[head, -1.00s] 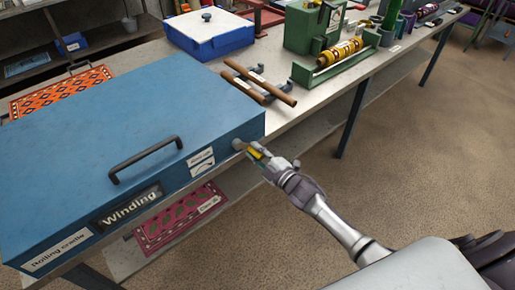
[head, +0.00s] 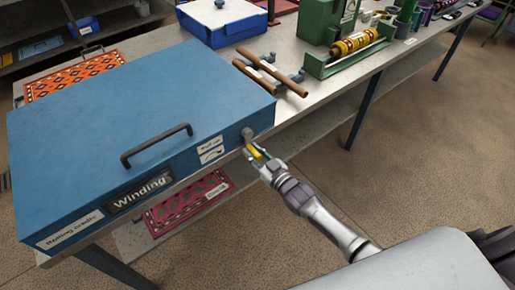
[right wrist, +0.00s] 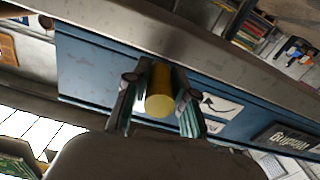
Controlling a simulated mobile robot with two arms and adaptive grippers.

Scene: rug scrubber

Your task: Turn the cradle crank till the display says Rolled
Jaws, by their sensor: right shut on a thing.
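The blue rolling cradle (head: 120,125) sits on the bench at the left, its lid down with a dark handle on top. Its display (head: 140,193) reads "Winding". The crank (head: 248,134) is at the right end of the cradle's front face, and its yellow grip also shows in the right wrist view (right wrist: 160,92). My right gripper (head: 257,152) is shut on the crank's yellow grip, with one finger on each side of it. The crank arm behind the grip is largely hidden in the wrist view. My left gripper is in neither view.
Two brown rollers (head: 268,75), a blue-and-white box (head: 220,22) and a green machine with a yellow roll (head: 350,45) stand farther along the bench. A red patterned rug (head: 187,204) lies on the shelf below. The floor at right is open.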

